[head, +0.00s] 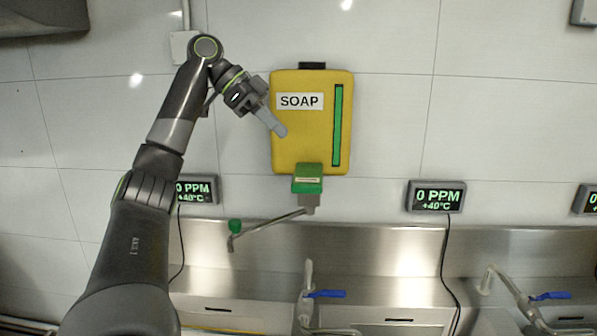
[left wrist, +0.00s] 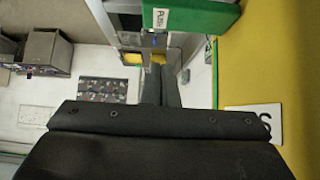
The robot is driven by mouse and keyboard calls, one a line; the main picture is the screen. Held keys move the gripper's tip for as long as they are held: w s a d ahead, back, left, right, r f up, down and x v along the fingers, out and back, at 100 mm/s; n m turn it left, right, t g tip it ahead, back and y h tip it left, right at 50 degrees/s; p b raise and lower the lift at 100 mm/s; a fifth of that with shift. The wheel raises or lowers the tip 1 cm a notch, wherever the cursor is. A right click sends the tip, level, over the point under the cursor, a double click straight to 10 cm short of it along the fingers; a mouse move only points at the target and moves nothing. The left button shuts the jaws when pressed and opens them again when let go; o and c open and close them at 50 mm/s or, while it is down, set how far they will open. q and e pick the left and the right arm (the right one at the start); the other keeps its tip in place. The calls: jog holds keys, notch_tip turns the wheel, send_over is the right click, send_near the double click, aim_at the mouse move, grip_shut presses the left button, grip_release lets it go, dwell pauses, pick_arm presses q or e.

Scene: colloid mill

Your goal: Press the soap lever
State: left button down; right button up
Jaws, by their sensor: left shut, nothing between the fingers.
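The yellow soap dispenser (head: 308,125) hangs on the tiled wall, with a white SOAP label and a green vertical strip. A green block (head: 308,171) is at its bottom. From under it the metal soap lever (head: 270,220) runs down to the left, with a green knob (head: 235,226) near its end. My left gripper (head: 282,131) is shut and empty, overlapping the dispenser's left part, above the lever. In the left wrist view, the shut fingers (left wrist: 160,92) point toward the green block (left wrist: 195,17), with the dispenser (left wrist: 262,50) at right. I cannot pick out the lever there.
A steel sink (head: 375,262) runs below, with blue-handled taps (head: 325,294) (head: 550,296). Displays reading 0 PPM (head: 436,196) (head: 195,190) are on the wall, with hanging cables.

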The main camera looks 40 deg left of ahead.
aim_at(298, 191)
pick_arm(q)
jog(key=x, duration=0.5)
jog(key=shift+w+d+f+p, duration=0.15)
jog(key=shift+f+p, duration=0.1)
jog(key=shift+p, duration=0.15)
jog(key=f, duration=0.3)
jog(key=shift+w+d, duration=0.2)
jog(key=shift+f, duration=0.75)
jog(key=f+t+b, duration=0.1)
jog(key=b, duration=0.2)
jog(key=f+m+t+y+b, duration=0.1)
jog(key=f+b, duration=0.1)
jog(key=b, duration=0.2)
jog(key=f+y+b, duration=0.1)
jog(key=f+b, duration=0.1)
jog(key=b, duration=0.2)
jog(key=shift+s+d+m+t, duration=0.2)
jog(key=shift+s+m+t, duration=0.1)
jog(key=shift+m+t, duration=0.1)
jog(key=shift+f+b, duration=0.25)
jog(key=shift+b, duration=0.35)
jog(key=shift+t, duration=0.3)
